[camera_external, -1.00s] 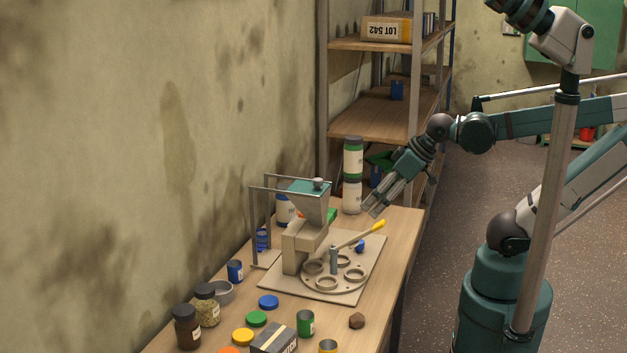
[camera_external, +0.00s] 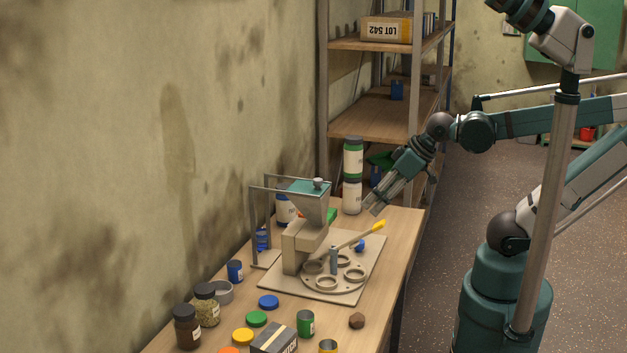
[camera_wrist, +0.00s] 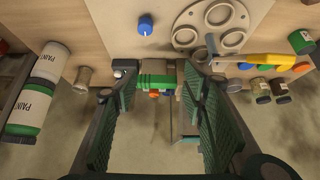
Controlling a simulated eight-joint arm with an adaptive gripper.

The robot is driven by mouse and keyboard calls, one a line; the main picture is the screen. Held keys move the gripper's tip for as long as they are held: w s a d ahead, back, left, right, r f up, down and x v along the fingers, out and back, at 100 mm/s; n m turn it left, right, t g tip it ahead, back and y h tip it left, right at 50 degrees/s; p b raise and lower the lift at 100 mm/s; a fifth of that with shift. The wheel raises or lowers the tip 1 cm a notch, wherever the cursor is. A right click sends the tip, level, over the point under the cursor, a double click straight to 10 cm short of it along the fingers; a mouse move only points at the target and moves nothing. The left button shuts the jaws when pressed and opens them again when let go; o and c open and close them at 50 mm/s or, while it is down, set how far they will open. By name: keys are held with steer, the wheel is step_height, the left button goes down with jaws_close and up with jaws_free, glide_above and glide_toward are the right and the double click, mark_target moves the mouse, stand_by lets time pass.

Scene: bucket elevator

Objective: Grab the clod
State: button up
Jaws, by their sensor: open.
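The clod, a small brown lump (camera_external: 357,321), rests on the wooden table near its right edge, in front of the machine's base plate. My gripper (camera_external: 374,209) is open and empty, above the table's far end and well away from the clod. In the wrist view its two ridged green fingers (camera_wrist: 160,80) stand apart with nothing held between them.
White containers (camera_external: 352,196) are stacked near the gripper. Jars (camera_external: 187,327), lids and cans crowd the near end.

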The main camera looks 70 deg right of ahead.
step_height(320, 180, up, 5)
steer(key=m+g+p, duration=0.7)
steer(key=m+p, duration=0.3)
steer(key=m, duration=0.7)
glide_above(357, 315)
steer(key=f, duration=1.6)
steer(key=shift+s+d+f, duration=0.15)
steer(key=shift+s+d, duration=0.05)
steer(key=shift+s, duration=0.05)
steer(key=shift+f, duration=0.1)
steer(key=shift+w+f+b, duration=0.1)
steer(key=shift+f+b, duration=0.4)
steer(key=shift+f, duration=0.7)
steer(key=shift+w+a+f+b, duration=0.1)
steer(key=shift+f+b, duration=0.4)
steer(key=shift+f, duration=0.8)
steer(key=shift+w+f+b, duration=0.1)
steer(key=shift+f+b, duration=0.35)
steer(key=shift+f, duration=0.85)
